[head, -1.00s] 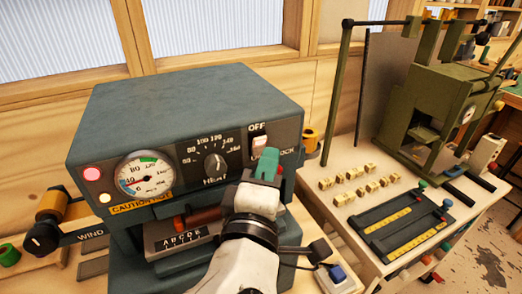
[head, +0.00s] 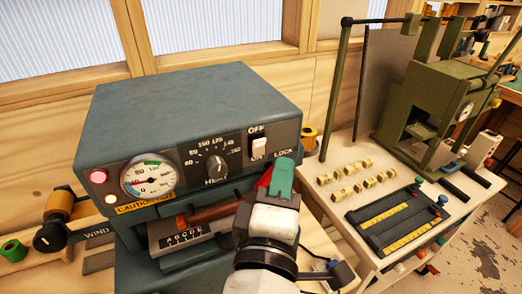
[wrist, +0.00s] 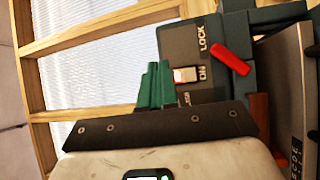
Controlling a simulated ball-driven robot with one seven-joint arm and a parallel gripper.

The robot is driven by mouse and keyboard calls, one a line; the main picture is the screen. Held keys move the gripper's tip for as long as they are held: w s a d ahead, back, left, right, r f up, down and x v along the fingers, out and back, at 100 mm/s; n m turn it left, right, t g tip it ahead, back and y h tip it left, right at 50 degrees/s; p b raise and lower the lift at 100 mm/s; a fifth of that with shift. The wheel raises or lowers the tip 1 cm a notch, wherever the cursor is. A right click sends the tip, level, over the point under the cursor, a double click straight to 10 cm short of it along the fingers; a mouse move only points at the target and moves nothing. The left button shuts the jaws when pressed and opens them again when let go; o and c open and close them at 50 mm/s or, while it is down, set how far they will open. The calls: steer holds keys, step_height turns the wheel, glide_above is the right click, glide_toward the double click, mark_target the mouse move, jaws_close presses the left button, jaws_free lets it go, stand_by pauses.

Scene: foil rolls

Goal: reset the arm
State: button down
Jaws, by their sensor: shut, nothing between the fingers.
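My gripper (head: 281,178) has green fingers, which are pressed together with nothing between them. In the head view it is in front of the right front edge of the blue-grey heat machine (head: 200,100), close to the red lock lever (head: 265,180). I cannot tell whether it touches the lever. In the wrist view the green fingers (wrist: 155,85) point toward the panel with the white power switch (wrist: 186,75). The red lever (wrist: 231,58) lies to the right of the fingers there, apart from them in the picture.
The machine's front has a gauge (head: 149,177), a heat knob (head: 216,166) and a letter holder (head: 183,238). To the right, a white table bears small brass blocks (head: 350,178), a dark tray (head: 398,222) and a green press (head: 435,110). A gold roll (head: 60,204) is at left.

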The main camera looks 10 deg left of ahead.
steer(key=s+d+f+m+g+h, duration=0.2)
steer(key=d+f+m+g, duration=0.3)
steer(key=d+f, duration=0.65)
steer(key=s+d+f+m+g+h, duration=0.15)
steer(key=d+f+m+g, duration=0.35)
steer(key=d+f, duration=0.65)
steer(key=s+d+f+m+g+y, duration=0.2)
steer(key=s+d+f+m+g, duration=0.1)
steer(key=s+f, duration=0.4)
steer(key=s+d+f+m+g+y, duration=0.2)
steer(key=s+d+f+m+g, duration=0.2)
steer(key=s+f, duration=0.4)
steer(key=s+g, duration=0.1)
steer(key=s, duration=0.4)
steer(key=shift+s+f, duration=0.2)
steer(key=shift+s, duration=0.15)
